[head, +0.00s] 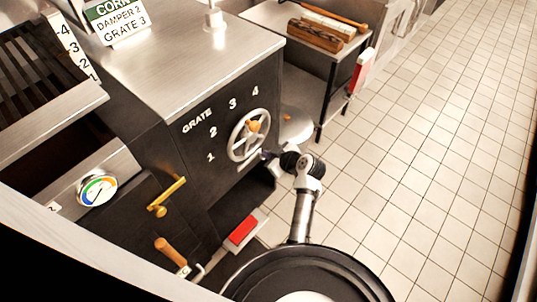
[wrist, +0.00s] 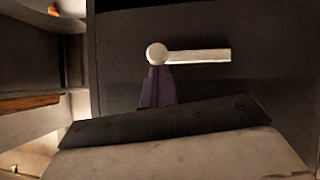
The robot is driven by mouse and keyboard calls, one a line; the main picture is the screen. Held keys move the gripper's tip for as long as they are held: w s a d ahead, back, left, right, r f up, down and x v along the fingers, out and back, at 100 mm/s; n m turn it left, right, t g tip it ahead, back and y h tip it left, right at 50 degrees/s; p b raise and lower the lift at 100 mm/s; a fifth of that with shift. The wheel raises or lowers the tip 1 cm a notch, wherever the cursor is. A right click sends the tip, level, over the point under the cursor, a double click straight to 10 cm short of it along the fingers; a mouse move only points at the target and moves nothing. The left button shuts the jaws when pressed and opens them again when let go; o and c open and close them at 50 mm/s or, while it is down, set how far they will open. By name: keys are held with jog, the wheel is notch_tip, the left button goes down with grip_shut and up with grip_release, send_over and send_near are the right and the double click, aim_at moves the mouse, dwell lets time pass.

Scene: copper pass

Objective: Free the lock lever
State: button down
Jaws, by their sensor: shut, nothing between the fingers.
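The lock lever (wrist: 200,56) is a pale metal bar with a round pivot at its left end. In the wrist view it lies level, pointing right, on a dark panel. My gripper (wrist: 157,72) is shut and empty, its dark fingers upright just under the round pivot. I cannot tell whether the fingertips touch the lever. In the head view my gripper (head: 266,154) reaches from the right to the panel just below the spoked handwheel (head: 249,134). The lever is small there, partly beside the fingertips.
The handwheel with an orange knob sits beside the grate numbers (head: 232,104). A brass handle (head: 167,197), a wooden-handled lever (head: 168,251) and a gauge (head: 97,190) are to the left. A red block (head: 242,231) lies low in front. Tiled floor (head: 420,150) is clear at the right.

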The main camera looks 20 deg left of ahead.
jog(key=shift+f, duration=0.1)
jog(key=shift+w+f, duration=0.15)
jog(key=shift+f, duration=0.05)
jog(key=shift+d+f+m+g+b, duration=0.1)
jog(key=shift+f+m+g+b, duration=0.1)
jog(key=shift+m+g+b, duration=0.15)
notch_tip(320, 180, down, 7)
jog(key=m+g+y+b, duration=0.2)
jog(key=m+g+b, duration=0.2)
jog(key=shift+s+g+y, duration=0.25)
jog(key=shift+g+y, duration=0.05)
jog(key=shift+g, duration=0.05)
dwell(0.4)
jog(key=shift+f+b, duration=0.1)
jog(key=shift+b, duration=0.2)
dwell(0.4)
